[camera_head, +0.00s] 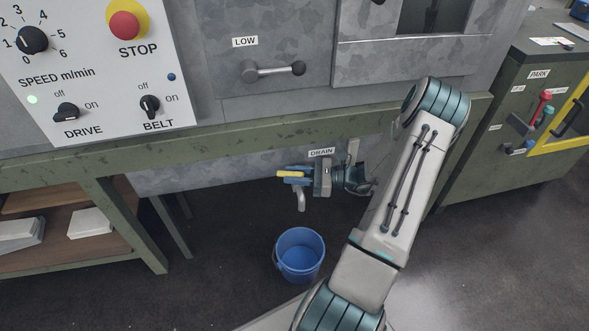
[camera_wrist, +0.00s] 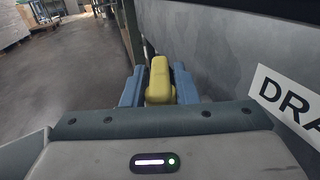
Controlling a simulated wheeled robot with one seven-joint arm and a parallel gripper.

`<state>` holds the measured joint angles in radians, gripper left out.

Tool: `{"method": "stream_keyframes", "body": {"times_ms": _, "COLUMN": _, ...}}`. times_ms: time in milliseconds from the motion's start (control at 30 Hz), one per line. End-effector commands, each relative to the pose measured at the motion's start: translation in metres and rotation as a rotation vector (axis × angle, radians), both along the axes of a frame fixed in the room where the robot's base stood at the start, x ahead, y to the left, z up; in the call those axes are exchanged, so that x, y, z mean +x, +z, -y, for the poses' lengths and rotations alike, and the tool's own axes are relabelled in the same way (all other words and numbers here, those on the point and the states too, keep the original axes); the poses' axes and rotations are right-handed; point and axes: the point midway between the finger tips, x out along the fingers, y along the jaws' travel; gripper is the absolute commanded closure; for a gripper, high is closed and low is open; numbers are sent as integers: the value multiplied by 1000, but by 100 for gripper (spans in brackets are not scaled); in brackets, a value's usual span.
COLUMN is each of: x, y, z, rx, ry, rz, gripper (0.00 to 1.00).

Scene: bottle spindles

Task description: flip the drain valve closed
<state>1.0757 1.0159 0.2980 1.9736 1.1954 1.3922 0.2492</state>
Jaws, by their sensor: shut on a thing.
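The drain valve's yellow lever (camera_head: 291,174) sticks out to the left between my gripper's blue fingers, below the DRAIN label (camera_head: 321,153). My gripper (camera_head: 297,175) is shut on the lever, with a finger on either side of it. In the wrist view the yellow lever (camera_wrist: 160,82) stands between the two blue fingertips (camera_wrist: 160,88). A grey spout (camera_head: 301,200) points down below the gripper. The valve body is mostly hidden behind my gripper. Part of the DRAIN label (camera_wrist: 290,98) shows at the right of the wrist view.
A blue bucket (camera_head: 299,255) stands on the floor below the spout. A green beam (camera_head: 240,141) runs above the valve. A control panel (camera_head: 95,70) is at upper left, and a green cabinet (camera_head: 500,140) with levers is at right. Floor left of the bucket is clear.

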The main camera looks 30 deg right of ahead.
Motion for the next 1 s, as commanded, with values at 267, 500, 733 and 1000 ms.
{"method": "stream_keyframes", "body": {"times_ms": 267, "x": -1, "y": 1, "z": -1, "rx": 0, "ry": 144, "rz": 1, "gripper": 96}}
{"method": "stream_keyframes", "body": {"times_ms": 500, "x": -1, "y": 0, "z": -1, "rx": 0, "ry": 194, "rz": 1, "gripper": 96}}
{"method": "stream_keyframes", "body": {"times_ms": 733, "x": -1, "y": 0, "z": -1, "rx": 0, "ry": 199, "rz": 1, "gripper": 96}}
{"method": "stream_keyframes", "body": {"times_ms": 1000, "x": -1, "y": 0, "z": -1, "rx": 0, "ry": 198, "rz": 1, "gripper": 60}}
